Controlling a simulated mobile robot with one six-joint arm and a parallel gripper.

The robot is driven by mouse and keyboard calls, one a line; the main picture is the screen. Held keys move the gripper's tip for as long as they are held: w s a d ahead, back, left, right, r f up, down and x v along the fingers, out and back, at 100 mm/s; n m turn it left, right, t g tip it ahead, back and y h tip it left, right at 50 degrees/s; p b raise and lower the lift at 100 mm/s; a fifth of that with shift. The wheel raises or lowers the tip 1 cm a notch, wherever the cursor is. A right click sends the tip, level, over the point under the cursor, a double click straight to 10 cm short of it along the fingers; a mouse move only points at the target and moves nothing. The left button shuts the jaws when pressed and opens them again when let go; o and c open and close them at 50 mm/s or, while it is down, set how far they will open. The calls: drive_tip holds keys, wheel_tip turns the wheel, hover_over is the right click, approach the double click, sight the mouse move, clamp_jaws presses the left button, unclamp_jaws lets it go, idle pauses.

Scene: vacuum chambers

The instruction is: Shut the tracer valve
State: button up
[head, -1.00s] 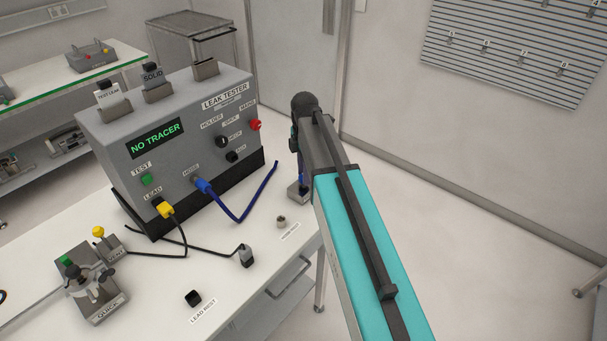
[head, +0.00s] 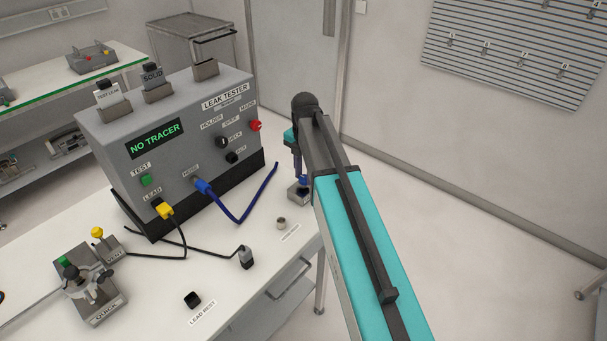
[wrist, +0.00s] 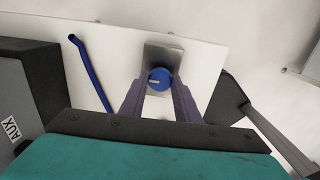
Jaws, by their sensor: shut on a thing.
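The tracer valve's round blue knob (wrist: 160,79) sits on a grey metal block (wrist: 176,54) on the white table. A pale line marks the knob's face. In the wrist view, the two fingers of my gripper (wrist: 160,87) are shut on the knob, one on each side. In the head view, the grey block (head: 294,190) stands at the table's far right edge, behind my arm. My gripper (head: 299,177) reaches down to it there and partly hides the knob. No label on the valve can be read.
The leak tester (head: 205,125) stands left of the valve and its display reads NO TRACER. A blue hose (head: 243,218) runs from its front and ends near the valve. A small metal cup (head: 281,223) and a black probe (head: 246,257) are nearer on the table.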

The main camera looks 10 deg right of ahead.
sight(304, 178)
drive_tip(key=shift+s+a, duration=0.15)
drive_tip(key=o, duration=1)
drive_tip(key=shift+o, duration=0.2)
drive_tip(key=shift+r, duration=0.2)
drive_tip(key=shift+r+b, duration=0.4)
drive_tip(key=shift+r, duration=0.5)
wheel_tip(304, 178, up, 12)
drive_tip(key=b, duration=0.3)
drive_tip(key=shift+f, duration=0.2)
